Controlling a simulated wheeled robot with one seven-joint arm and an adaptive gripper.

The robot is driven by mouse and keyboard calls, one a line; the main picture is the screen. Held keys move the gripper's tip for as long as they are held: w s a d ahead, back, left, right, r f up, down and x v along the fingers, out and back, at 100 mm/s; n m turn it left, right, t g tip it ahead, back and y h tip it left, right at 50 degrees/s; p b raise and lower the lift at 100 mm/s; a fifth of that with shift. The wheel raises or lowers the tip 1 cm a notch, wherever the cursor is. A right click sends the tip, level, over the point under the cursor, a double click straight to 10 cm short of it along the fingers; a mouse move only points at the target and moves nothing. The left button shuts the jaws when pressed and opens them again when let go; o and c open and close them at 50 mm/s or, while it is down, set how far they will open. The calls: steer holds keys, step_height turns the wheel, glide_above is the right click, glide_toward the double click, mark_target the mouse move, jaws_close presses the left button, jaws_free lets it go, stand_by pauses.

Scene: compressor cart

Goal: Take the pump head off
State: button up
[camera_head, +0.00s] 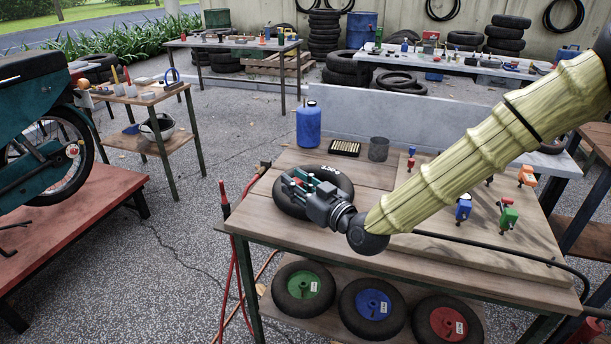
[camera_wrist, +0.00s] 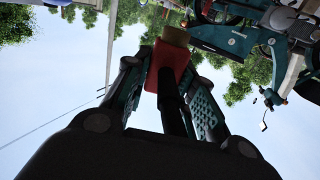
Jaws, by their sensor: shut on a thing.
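My gripper (camera_head: 300,187) is low over a black tyre (camera_head: 340,181) that lies flat on the wooden workbench. In the wrist view, my gripper (camera_wrist: 165,85) is shut on a red block, which looks like the pump head (camera_wrist: 172,62). The block has a tan end, and a black stem or hose runs from it between the fingers toward the palm. In the head view the gripper hides the pump head. I cannot tell whether it touches a valve on the tyre.
On the workbench (camera_head: 430,262) stand a blue bottle (camera_head: 310,127), a black tray (camera_head: 345,148), a dark cup (camera_head: 379,149) and several small coloured pieces at right. Wheels with green, blue and red hubs lie on the shelf below. A red cart handle stands at the left edge.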

steer(key=s+a+r+p, duration=0.1)
steer(key=s+r+p, duration=0.1)
steer(key=s+r, duration=0.3)
steer(key=shift+s+a+r+p, duration=0.2)
steer(key=shift+a+r+p, duration=0.1)
steer(key=shift+a+p, duration=0.1)
stand_by(0.4)
steer(key=shift+f, duration=0.1)
